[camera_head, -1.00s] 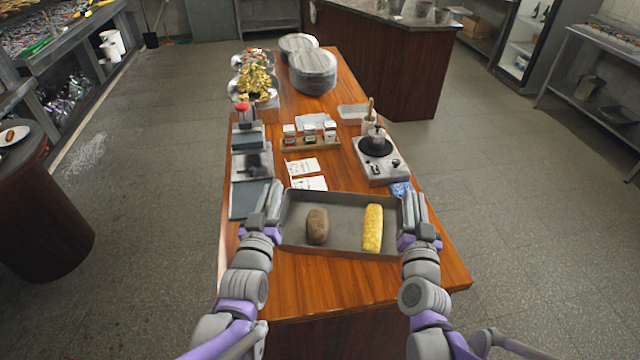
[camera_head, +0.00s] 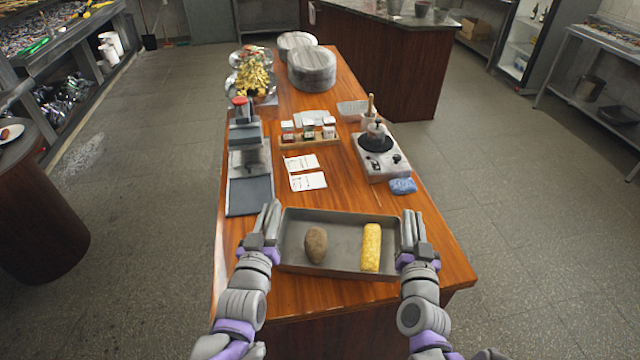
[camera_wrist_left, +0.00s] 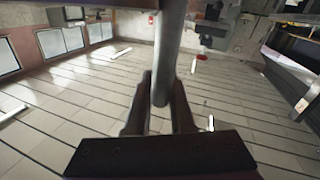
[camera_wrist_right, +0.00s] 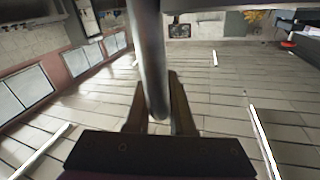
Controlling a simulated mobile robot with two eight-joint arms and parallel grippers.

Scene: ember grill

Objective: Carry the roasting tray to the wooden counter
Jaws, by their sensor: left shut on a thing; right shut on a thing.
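The grey roasting tray (camera_head: 340,233) is over the near end of the wooden counter (camera_head: 310,296) in the head view. A brown potato (camera_head: 316,244) and a yellow corn cob (camera_head: 371,247) lie in it. My left gripper (camera_head: 271,224) is shut on the tray's left end, and the tray edge shows between its fingers in the left wrist view (camera_wrist_left: 166,60). My right gripper (camera_head: 408,226) is shut on the right end; that edge shows in the right wrist view (camera_wrist_right: 148,60). I cannot tell whether the tray touches the counter.
Behind the tray are two paper cards (camera_head: 308,181), a scale-like device (camera_head: 249,165), a small burner (camera_head: 379,156), a blue cloth (camera_head: 402,186) and a spice rack (camera_head: 309,137). Bare wood shows in front of the tray and at its right.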

